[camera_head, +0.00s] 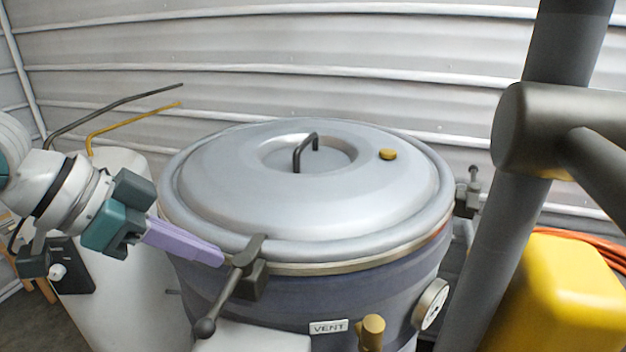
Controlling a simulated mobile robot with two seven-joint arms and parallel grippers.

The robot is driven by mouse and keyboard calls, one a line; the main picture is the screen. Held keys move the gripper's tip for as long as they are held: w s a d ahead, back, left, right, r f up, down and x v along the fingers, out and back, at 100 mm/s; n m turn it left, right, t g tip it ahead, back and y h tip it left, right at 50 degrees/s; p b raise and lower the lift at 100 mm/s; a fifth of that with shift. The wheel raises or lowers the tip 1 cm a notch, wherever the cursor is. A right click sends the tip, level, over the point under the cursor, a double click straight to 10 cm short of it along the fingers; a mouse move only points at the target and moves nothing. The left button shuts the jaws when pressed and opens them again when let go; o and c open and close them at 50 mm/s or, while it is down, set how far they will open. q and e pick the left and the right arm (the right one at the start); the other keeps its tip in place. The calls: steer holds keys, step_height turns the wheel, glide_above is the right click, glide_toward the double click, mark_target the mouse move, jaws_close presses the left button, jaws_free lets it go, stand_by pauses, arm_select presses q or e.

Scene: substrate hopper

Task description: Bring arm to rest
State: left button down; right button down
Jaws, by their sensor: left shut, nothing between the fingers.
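My left gripper (217,258) comes in from the left with its lilac fingers shut and nothing between them. Its fingertips are at the front left of the hopper (330,297), right beside a dark clamp lever (229,291) with a ball knob; I cannot tell whether they touch it. The lever slants down and to the left from the rim. The hopper's round grey lid (237,194) lies on top, with a dark handle (306,150) in its middle. My right gripper is not in view.
Another clamp (467,192) stands at the rim's right side. A gauge (430,304), a brass fitting (372,331) and a VENT label (328,327) are on the front. A thick dark post (486,262) and a yellow box (566,293) are at right. Free space lies above the lid.

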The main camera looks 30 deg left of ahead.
arm_select(q)
steer(key=shift+s+a+r, duration=0.25)
steer(key=shift+a+r, duration=0.4)
steer(key=shift+r, duration=0.1)
steer(key=s+d+m+g+p, duration=0.15)
steer(key=s+d+p, duration=0.5)
steer(key=d, duration=0.85)
steer(key=s+a+r+n+g+y+p, duration=0.2)
steer(key=s+a+r+n+y, duration=0.1)
steer(key=s, duration=0.5)
steer(key=shift+a+n+y, duration=0.35)
steer(key=shift+n+y, duration=0.15)
steer(key=shift+n, duration=0.65)
steer(key=shift+g, duration=0.25)
